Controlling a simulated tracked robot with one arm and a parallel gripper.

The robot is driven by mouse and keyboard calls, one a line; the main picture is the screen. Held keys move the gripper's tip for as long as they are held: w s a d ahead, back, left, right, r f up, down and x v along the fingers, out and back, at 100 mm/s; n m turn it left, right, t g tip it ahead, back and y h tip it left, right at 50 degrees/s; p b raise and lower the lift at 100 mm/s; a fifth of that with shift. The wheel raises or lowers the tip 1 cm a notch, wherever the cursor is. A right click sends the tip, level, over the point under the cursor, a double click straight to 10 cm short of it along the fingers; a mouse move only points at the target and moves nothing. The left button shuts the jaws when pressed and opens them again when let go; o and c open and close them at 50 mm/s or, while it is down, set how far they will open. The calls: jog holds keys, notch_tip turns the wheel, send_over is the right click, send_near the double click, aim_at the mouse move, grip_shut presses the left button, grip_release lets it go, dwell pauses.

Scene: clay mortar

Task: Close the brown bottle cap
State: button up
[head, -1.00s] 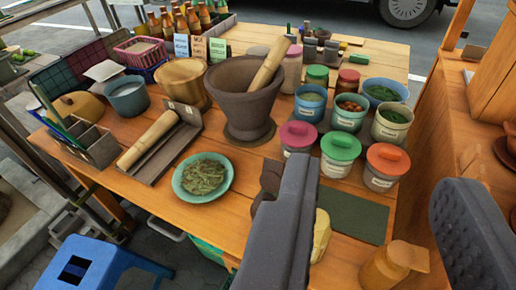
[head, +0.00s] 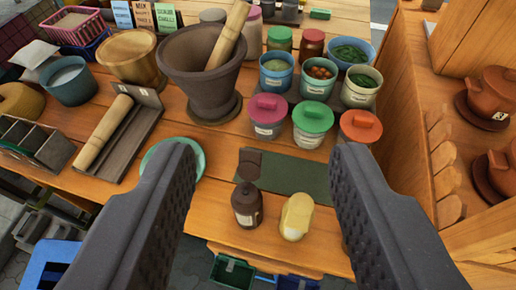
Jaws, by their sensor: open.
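A small dark brown bottle (head: 246,206) stands upright near the front edge of the wooden table, with a pale label low on its front. Its brown cap (head: 250,163) shows as a flap standing up behind the bottle's top, tilted open. My gripper (head: 265,152) is open and empty. Its two dark ridged fingers are wide apart, one on each side of the bottle in the picture, and neither appears to touch it. The left finger hides part of a green plate (head: 196,152).
A yellow bottle (head: 296,217) stands just right of the brown bottle. A dark green mat (head: 290,177) lies behind them. Lidded jars with pink (head: 268,107), green (head: 313,117) and orange (head: 361,126) tops stand beyond it. A large mortar (head: 205,70) is at the back left.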

jog(key=w+f+m+g+p, duration=0.15)
jog(key=w+g+p, duration=0.35)
jog(key=w+p, duration=0.75)
jog(key=g+p, duration=0.9)
jog(key=p, duration=0.6)
send_over(250, 153)
notch_tip(250, 153, down, 12)
jog(key=r, duration=0.1)
jog(key=shift+m, duration=0.35)
notch_tip(250, 153, down, 14)
jog(key=shift+f+p, duration=0.1)
jog(key=shift+p, duration=0.3)
